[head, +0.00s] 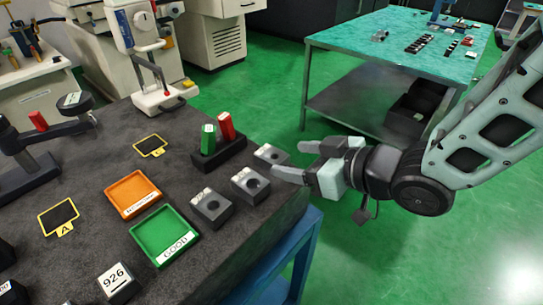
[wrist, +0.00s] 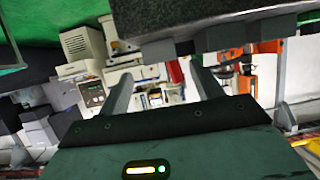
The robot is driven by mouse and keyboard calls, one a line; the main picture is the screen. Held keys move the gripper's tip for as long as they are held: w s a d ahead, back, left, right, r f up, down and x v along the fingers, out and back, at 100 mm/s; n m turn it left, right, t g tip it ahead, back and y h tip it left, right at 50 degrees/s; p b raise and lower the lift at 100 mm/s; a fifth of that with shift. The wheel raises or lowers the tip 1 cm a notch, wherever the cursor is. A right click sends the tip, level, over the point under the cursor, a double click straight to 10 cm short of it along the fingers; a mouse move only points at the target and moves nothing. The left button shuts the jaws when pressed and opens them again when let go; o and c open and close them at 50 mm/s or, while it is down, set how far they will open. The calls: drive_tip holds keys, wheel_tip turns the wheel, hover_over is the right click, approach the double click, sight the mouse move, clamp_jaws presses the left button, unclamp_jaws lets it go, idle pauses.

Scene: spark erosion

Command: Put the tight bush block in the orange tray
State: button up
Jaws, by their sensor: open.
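Three grey blocks, each with a round hole and small markings, stand near the table's right edge: a near one (head: 212,207), a middle one (head: 250,185) and a far one (head: 270,155). The markings are too small to read, so I cannot tell which is the tight bush block. The orange tray (head: 134,195) lies left of them and looks empty. My gripper (head: 296,161) is open, with its fingers pointing at the far block. I cannot tell whether they touch it. In the wrist view, nothing is held between the two fingers (wrist: 162,88).
A green tray (head: 164,235) marked GOOD lies beside the orange tray. A dark holder (head: 219,155) with a green and a red handled piece stands behind the blocks. A "926" block (head: 117,283) stands at the front. A teal-topped table (head: 400,50) stands beyond.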

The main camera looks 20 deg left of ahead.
sight(271, 154)
drive_tip(key=x, duration=0.2)
drive_tip(key=p+x, duration=0.1)
drive_tip(key=shift+a+r, duration=0.1)
drive_tip(key=shift+a, duration=0.35)
drive_tip(key=shift+w+a+f, duration=0.3)
drive_tip(key=shift+a, duration=0.2)
drive_tip(key=shift+r, duration=0.1)
clamp_jaws()
